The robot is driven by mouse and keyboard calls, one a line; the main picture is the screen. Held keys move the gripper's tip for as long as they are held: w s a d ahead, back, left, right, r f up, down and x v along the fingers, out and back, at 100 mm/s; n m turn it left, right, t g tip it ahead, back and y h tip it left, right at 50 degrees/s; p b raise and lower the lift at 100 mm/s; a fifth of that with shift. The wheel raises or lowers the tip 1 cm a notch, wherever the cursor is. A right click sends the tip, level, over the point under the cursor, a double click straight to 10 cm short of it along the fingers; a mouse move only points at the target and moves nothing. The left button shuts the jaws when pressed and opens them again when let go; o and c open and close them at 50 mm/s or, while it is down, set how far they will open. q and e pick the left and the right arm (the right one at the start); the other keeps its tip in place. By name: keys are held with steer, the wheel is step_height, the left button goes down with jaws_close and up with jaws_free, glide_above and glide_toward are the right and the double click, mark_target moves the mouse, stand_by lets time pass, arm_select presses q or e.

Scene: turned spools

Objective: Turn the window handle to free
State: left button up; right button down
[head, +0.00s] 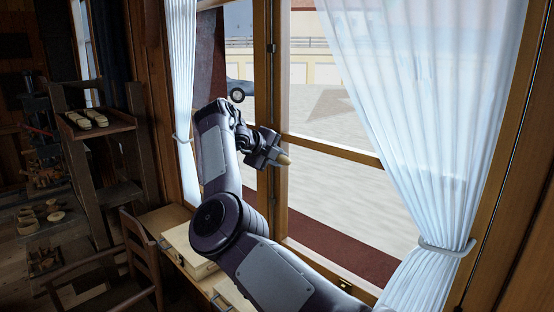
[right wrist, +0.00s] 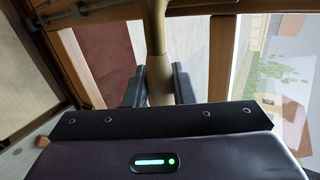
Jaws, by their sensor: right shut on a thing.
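The window handle (head: 284,159) is a tan, rounded grip on the wooden window frame, and only its end shows past my right gripper (head: 273,157) in the head view. In the right wrist view the handle (right wrist: 157,45) runs from the top edge down between the two dark fingers of the right gripper (right wrist: 157,88). The fingers are shut on it, one on each side. Its mount on the frame is hidden in the head view. My left gripper is in neither view.
White curtains hang at the left (head: 181,70) and right (head: 425,120) of the window (head: 330,110). A desk with pale boxes (head: 185,245) stands below, beside a wooden chair (head: 135,255). A shelf (head: 85,125) with small wooden pieces stands at the left.

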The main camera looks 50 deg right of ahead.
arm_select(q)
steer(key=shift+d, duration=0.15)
arm_select(e)
steer(key=shift+r, duration=0.25)
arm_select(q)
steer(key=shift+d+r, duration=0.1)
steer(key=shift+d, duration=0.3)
arm_select(e)
steer(key=shift+s+r+n+g, duration=0.1)
steer(key=shift+n+g, duration=0.2)
steer(key=shift+g, duration=0.1)
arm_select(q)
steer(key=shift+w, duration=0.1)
arm_select(e)
steer(key=c, duration=1.3)
jaws_free()
steer(key=shift+d, duration=0.1)
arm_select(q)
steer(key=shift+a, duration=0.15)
arm_select(e)
steer(key=shift+o, duration=0.2)
